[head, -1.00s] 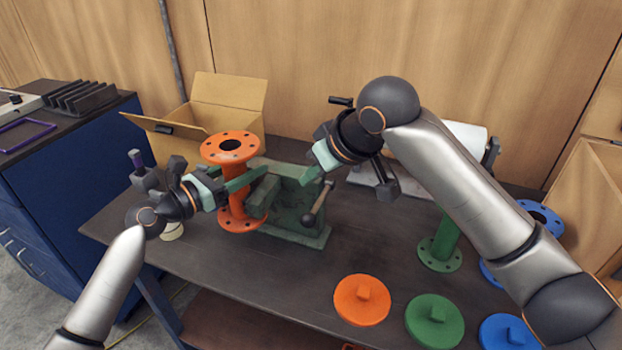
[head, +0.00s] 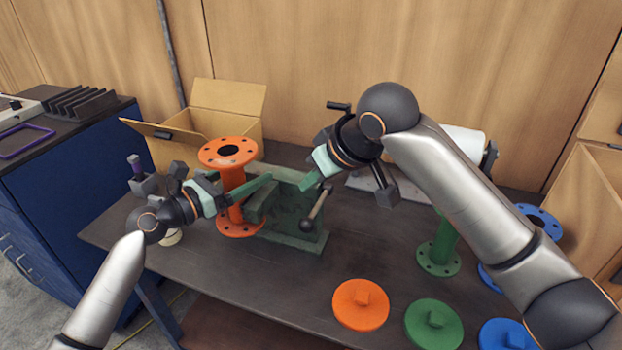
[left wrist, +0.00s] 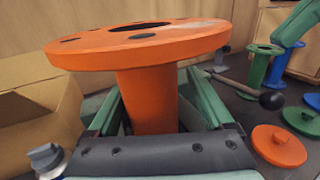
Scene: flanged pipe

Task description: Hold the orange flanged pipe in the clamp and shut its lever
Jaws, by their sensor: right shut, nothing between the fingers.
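The orange flanged pipe (head: 238,214) stands upright at the left side of the green clamp (head: 290,218). Its upper flange also fills the top of the left wrist view (left wrist: 140,48). My left gripper (head: 262,180) has its green fingers on both sides of the pipe's stem, seemingly pressed against it, below the upper flange. The clamp's lever (head: 318,205) slants down to a dark ball on the clamp's front. My right gripper (head: 304,184) is shut and empty over the clamp's right part, close to the lever's upper end. Whether the jaws touch the pipe is hidden.
An open cardboard box (head: 215,120) stands behind the pipe. An orange disc (head: 361,304), a green disc (head: 434,324) and a blue disc lie at the front right. A green flanged pipe (head: 442,248) stands at the right. The table front before the clamp is clear.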

